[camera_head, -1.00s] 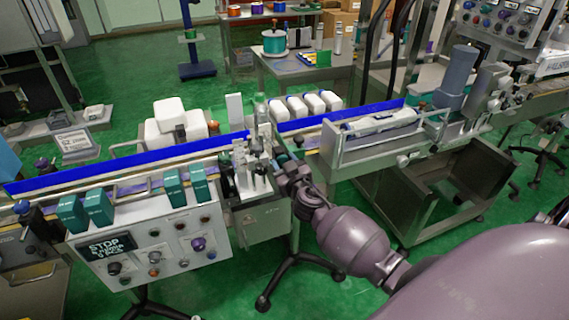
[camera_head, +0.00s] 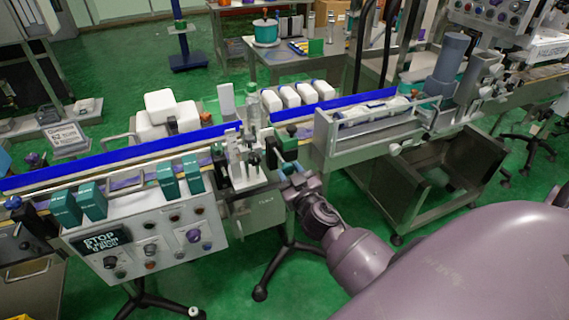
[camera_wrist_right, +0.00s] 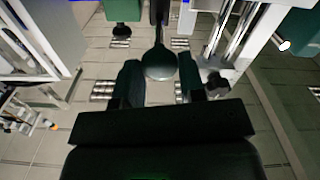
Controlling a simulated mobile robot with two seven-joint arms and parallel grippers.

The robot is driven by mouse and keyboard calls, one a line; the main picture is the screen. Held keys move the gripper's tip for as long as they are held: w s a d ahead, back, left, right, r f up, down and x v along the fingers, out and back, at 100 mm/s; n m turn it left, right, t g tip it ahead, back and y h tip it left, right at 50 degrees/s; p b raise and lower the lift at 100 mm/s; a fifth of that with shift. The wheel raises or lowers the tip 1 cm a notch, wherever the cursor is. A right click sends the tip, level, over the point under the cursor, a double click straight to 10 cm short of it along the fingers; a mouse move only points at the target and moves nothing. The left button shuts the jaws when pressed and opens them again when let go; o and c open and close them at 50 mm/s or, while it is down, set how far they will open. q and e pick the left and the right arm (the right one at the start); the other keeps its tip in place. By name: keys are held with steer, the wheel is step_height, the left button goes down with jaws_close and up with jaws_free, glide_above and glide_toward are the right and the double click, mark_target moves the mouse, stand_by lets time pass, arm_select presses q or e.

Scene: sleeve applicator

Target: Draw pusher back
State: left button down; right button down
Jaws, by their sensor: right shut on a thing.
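The knob is too small to make out there. A clear bottle with a green cap (camera_head: 253,103) stands at the applicator. My left gripper is not in view.
A conveyor with a blue guard rail (camera_head: 110,160) runs behind the applicator. Teal boxes (camera_head: 92,200) stand along it, above a control panel (camera_head: 150,245). White containers (camera_head: 300,95) stand behind the rail. A metal guarded station (camera_head: 365,145) is close to the right of my gripper.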

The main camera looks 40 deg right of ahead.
steer(key=shift+s+f, duration=0.15)
steer(key=c, duration=1.1)
jaws_free()
steer(key=o, duration=0.4)
steer(key=shift+s, duration=0.2)
steer(key=shift+w, duration=0.15)
steer(key=b+v, duration=0.1)
steer(key=v, duration=1)
steer(key=shift+a, duration=0.1)
steer(key=shift+w, duration=0.1)
